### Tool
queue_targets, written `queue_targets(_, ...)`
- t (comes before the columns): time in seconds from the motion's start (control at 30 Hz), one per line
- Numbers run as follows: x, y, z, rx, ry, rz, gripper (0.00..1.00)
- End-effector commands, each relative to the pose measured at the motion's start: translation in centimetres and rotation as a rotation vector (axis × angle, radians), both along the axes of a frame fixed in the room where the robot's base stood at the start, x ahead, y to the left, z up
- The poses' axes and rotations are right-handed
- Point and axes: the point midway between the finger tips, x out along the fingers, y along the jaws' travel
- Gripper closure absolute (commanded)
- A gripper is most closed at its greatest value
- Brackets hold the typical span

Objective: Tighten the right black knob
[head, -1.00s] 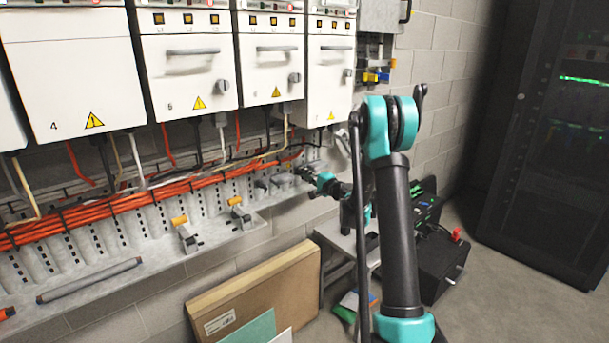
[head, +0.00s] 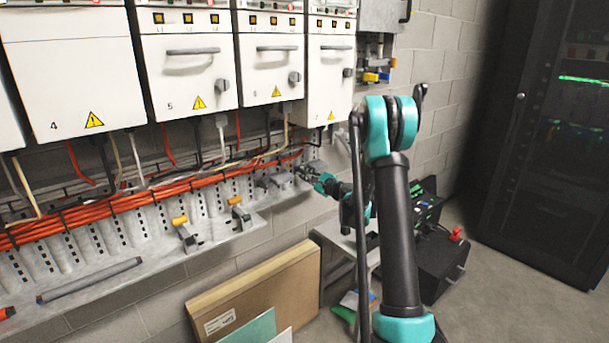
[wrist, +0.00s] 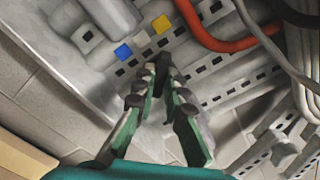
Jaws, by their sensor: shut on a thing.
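My gripper (head: 309,174) reaches over the far right end of the grey ledge below the cabinets. In the wrist view its two fingers (wrist: 166,78) converge on a small dark piece, which I take to be the right black knob (wrist: 164,73). The fingertips cover most of it, so its shape and angle are hard to tell. Grey metal fittings (head: 268,182) stand on the ledge left of my gripper in the head view. Blue, white and yellow squares (wrist: 161,24) lie just beyond the fingertips in the wrist view.
Orange cables (head: 130,200) run along the slotted trunking. Clamps with yellow tops (head: 185,234) stand on the ledge's nearer part, with a grey rod (head: 90,280). White cabinets (head: 186,65) hang above. A cardboard box (head: 265,290) leans below. An orange cable (wrist: 215,40) passes near the fingers.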

Motion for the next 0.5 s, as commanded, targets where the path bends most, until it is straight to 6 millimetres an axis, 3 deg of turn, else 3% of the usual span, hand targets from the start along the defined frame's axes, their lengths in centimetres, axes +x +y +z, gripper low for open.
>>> queue_targets(0.5, 0.02, -0.06, 0.0, 0.062, 0.045, -0.001, 1.0)
